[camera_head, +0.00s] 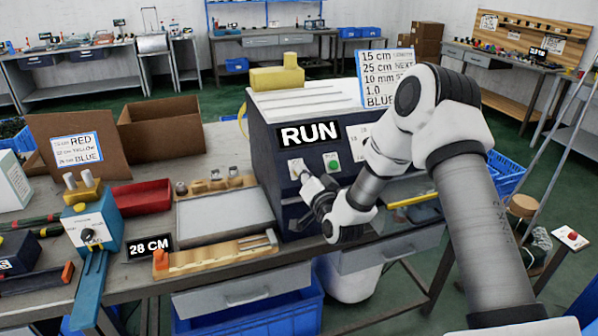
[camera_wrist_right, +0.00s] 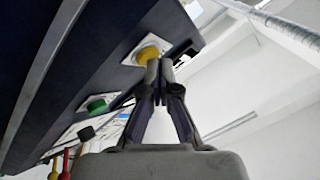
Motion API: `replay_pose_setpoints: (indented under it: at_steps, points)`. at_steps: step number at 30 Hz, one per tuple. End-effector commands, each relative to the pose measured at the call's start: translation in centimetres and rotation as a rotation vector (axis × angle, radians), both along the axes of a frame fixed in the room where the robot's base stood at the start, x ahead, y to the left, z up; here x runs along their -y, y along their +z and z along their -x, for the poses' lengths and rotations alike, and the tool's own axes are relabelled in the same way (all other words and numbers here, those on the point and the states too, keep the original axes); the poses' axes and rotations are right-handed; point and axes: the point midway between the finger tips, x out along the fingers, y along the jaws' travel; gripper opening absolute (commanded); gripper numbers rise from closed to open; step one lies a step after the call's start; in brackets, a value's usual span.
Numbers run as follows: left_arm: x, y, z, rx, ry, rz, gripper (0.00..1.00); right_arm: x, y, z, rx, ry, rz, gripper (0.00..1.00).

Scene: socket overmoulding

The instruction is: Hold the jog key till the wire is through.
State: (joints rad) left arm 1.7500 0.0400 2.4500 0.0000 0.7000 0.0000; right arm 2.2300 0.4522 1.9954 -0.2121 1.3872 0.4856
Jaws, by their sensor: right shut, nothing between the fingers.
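The dark blue machine (camera_head: 262,135) with a RUN sign (camera_head: 309,134) stands on the bench. Its front has a white plate (camera_head: 294,166) and a green button (camera_head: 332,163). In the right wrist view a yellow key (camera_wrist_right: 147,55) sits on a white plate, with the green button (camera_wrist_right: 96,104) farther left. My right gripper (camera_head: 304,179) is shut and empty. Its fingertips (camera_wrist_right: 160,68) are at the yellow key's edge; I cannot tell whether they press it. A thin yellow strand (camera_head: 242,118) shows at the machine's left side. My left gripper is out of view.
A grey tray (camera_head: 225,218), a wooden strip (camera_head: 215,257) beside a 28 CM sign (camera_head: 150,247) and a red bin (camera_head: 142,198) lie left of the machine. A blue device with a dial (camera_head: 92,228) stands farther left. A note (camera_head: 388,75) stands behind my right arm.

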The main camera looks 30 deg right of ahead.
Motion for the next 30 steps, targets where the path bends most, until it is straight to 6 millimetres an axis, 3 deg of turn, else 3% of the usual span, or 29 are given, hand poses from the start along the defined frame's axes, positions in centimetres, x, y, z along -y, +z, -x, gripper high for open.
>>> replay_pose_setpoints:
  at_steps: [23,30]
  points:
    - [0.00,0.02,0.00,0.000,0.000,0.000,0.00,0.00,0.01,0.02,-0.001,-0.001,0.000,0.00]
    - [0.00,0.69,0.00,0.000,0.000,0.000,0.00,-0.15,0.88,0.77,-0.001,0.000,-0.001,0.00]
